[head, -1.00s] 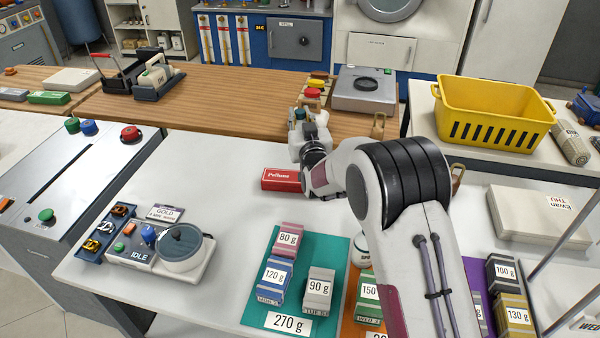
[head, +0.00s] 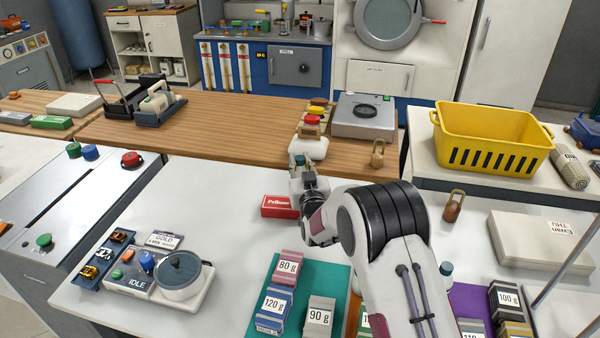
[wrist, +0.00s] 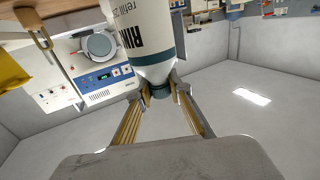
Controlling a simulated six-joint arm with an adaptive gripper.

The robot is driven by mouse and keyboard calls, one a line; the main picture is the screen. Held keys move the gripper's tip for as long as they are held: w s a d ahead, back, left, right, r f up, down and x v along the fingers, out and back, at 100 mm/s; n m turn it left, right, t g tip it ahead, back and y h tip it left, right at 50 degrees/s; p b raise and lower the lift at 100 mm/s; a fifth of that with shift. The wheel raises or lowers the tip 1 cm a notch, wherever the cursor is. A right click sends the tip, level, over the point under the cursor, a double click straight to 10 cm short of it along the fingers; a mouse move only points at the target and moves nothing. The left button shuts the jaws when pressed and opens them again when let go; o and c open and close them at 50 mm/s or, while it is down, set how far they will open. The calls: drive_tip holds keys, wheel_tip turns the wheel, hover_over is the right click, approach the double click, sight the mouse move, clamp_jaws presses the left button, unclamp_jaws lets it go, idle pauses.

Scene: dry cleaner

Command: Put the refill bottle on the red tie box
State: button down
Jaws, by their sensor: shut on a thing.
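In the head view the bottle (head: 295,186) is partly hidden by my gripper (head: 308,180). The red tie box (head: 279,206), with white lettering, lies flat on the white counter.
A control unit with a round pot (head: 180,275) is at left. The counter left of the red box is clear.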

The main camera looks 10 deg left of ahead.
sight(300, 172)
drive_tip(key=shift+f, duration=1.95)
drive_tip(key=c, duration=1.8)
unclamp_jaws()
drive_tip(key=shift+c, duration=0.2)
drive_tip(key=shift+s, duration=0.15)
drive_tip(key=v, duration=1.1)
drive_tip(key=shift+s+d, duration=0.15)
drive_tip(key=shift+s, duration=0.2)
